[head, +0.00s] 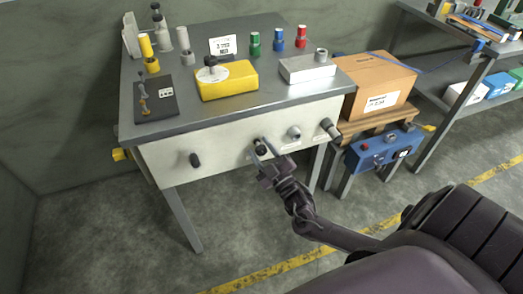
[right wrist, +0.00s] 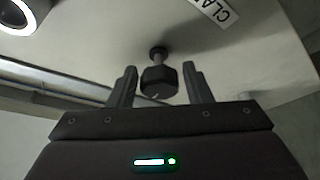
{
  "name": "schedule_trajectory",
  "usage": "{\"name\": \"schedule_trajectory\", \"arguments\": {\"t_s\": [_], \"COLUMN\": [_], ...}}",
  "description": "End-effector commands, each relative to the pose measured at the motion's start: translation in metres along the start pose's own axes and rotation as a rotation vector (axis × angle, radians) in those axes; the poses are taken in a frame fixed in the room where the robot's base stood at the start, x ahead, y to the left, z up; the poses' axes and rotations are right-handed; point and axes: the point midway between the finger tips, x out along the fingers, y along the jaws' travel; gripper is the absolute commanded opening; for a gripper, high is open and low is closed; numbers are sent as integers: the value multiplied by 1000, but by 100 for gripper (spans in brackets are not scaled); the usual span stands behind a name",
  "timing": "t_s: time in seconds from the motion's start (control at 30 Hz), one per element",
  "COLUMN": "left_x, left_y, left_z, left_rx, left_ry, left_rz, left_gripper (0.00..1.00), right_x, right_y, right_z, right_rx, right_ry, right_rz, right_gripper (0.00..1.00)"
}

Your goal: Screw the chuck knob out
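Several knobs stick out of the pale front panel (head: 225,145) of the bench. A dark faceted knob (head: 260,145) on a short stem is in front of my right gripper (head: 262,157). In the right wrist view this knob (right wrist: 159,80) sits between the two fingers of my right gripper (right wrist: 159,67), with a gap on each side. The gripper is open and holds nothing. I cannot read which knob is labelled chuck; a partly cut-off label beginning "CLA" (right wrist: 218,12) shows near this knob. My left gripper is not in view.
Other panel knobs are a dark one (head: 195,160) at left, a grey one (head: 294,133) and a dark one with a pale collar (head: 330,128) at right. A yellow block (head: 227,82) and a grey block (head: 307,68) stand on the benchtop. A cardboard box (head: 375,85) stands right.

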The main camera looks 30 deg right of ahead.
Motion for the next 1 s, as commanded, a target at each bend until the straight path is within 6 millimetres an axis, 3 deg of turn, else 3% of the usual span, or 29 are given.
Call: {"name": "schedule_trajectory", "arguments": {"t_s": [0.07, 0.37, 0.8, 1.0], "left_x": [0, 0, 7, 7], "left_y": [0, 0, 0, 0], "left_z": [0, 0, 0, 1], "left_rx": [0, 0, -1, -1], "left_ry": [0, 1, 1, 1], "left_rz": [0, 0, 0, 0], "left_gripper": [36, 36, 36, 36], "right_x": [0, -2, -66, -78], "right_y": [0, 0, -1, 0], "right_z": [0, 0, 1, 0], "right_rx": [0, 1, 1, 1], "right_ry": [0, 0, -1, 0], "right_rz": [0, 0, -1, 1], "right_gripper": [55, 55, 55, 55]}}
